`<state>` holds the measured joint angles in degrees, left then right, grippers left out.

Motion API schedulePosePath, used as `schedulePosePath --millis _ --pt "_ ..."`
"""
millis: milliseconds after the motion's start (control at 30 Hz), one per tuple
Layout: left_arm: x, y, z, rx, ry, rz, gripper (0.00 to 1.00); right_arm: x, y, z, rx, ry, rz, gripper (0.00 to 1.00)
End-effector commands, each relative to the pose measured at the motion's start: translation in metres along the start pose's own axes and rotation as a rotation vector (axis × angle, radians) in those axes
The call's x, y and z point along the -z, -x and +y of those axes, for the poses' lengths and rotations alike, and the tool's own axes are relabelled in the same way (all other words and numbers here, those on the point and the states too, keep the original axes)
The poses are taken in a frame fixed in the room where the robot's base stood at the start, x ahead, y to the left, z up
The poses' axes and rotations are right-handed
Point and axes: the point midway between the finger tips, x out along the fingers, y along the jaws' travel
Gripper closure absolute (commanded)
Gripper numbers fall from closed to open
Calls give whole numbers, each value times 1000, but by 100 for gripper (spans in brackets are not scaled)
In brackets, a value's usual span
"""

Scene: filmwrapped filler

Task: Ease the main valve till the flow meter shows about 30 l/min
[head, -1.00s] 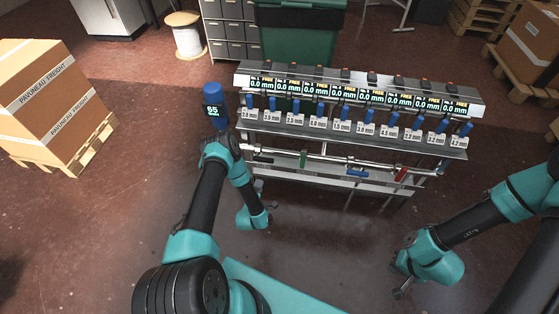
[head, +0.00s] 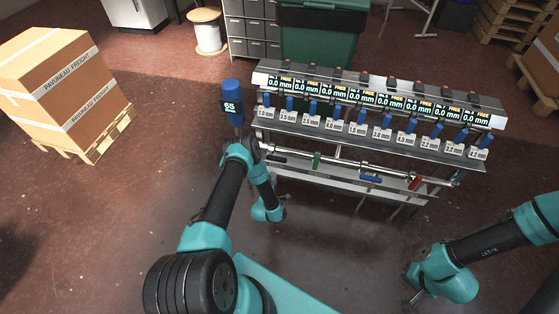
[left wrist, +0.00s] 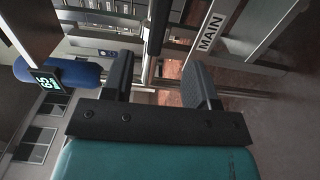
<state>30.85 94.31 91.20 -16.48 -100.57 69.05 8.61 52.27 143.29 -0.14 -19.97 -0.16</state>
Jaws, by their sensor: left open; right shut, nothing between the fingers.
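The flow meter (head: 232,103) is a blue upright cylinder at the left end of the pipework. Its display reads 55. It also shows sideways in the left wrist view (left wrist: 58,76). A plate marked MAIN (left wrist: 210,32) is in the left wrist view. A dark bar (left wrist: 157,26), perhaps the main valve's lever, lies beyond my left fingertips; I cannot tell if they touch it. My left gripper (head: 284,198) is open and empty, below the pipe's left end; its fingers show in the wrist view (left wrist: 160,76). My right gripper (head: 410,302) is shut and empty, low on the right.
The bench (head: 350,133) carries a row of blue-handled valves and displays reading 0.0 mm. Green (head: 317,160), blue (head: 371,179) and red (head: 415,183) levers sit on the lower pipe. A carton (head: 65,85) stands on a pallet at left. Floor is clear between the arms.

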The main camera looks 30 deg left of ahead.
Motion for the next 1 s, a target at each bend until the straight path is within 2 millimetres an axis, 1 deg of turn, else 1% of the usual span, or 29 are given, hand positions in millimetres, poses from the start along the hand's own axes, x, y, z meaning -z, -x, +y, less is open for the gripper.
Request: schedulePosePath --millis 33,100,600,800,1000 --pt "0 -10 1 -3 -1 -1 47 0 0 0 0 0 0 100" --pt "-1 -22 1 -3 -2 -1 47 0 0 0 0 0 0 100" --pt "-1 -103 0 -1 0 0 47 0 0 0 0 0 0 100" --pt "0 -122 0 -1 -1 0 47 0 0 0 0 0 0 100" --pt "0 -126 0 0 0 0 47 0 0 0 0 0 0 100"
